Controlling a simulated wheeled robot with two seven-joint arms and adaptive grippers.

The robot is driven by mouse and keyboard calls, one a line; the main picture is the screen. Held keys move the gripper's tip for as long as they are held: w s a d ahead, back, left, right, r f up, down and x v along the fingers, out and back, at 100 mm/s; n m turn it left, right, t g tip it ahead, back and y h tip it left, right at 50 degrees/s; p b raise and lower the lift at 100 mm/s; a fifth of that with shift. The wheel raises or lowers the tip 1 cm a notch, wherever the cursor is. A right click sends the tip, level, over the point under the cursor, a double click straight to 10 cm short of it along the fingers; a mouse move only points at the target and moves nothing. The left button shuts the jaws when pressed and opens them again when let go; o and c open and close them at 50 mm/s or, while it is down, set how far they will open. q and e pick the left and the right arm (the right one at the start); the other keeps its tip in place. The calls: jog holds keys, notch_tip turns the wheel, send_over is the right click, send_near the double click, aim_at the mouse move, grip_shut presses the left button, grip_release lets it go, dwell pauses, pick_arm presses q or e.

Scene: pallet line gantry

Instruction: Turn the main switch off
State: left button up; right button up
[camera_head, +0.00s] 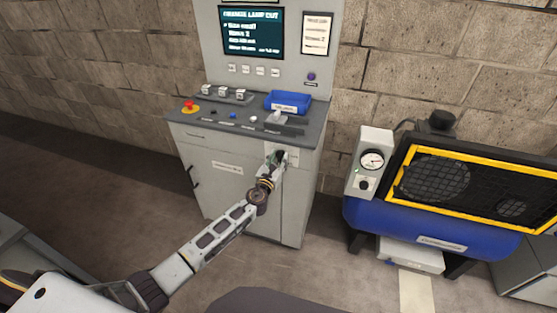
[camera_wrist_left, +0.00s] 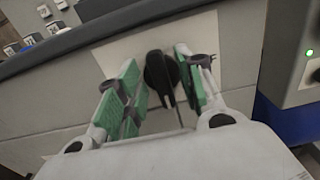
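The main switch is a black rotary knob (camera_wrist_left: 161,76) on a pale plate (camera_wrist_left: 222,62) on the front of the grey control cabinet (camera_head: 210,158). Its grip points roughly up and down in the left wrist view. My left gripper (camera_wrist_left: 165,92) is at the switch, its green-padded fingers on either side of the knob. The fingers look apart, with the right one very close to the knob; I cannot tell whether it touches. In the head view my left gripper (camera_head: 276,160) mostly hides the switch. My right gripper is not in view.
The cabinet's desk carries a red emergency button (camera_head: 190,106), small buttons and a blue tray (camera_head: 288,102). A screen (camera_head: 252,32) is above. To the right stands a blue compressor (camera_head: 395,226) with a gauge box (camera_head: 368,182). Floor is clear before the cabinet.

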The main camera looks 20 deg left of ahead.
pick_arm(q)
jog(key=shift+w, duration=0.3)
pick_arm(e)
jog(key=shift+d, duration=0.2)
pick_arm(q)
grip_shut()
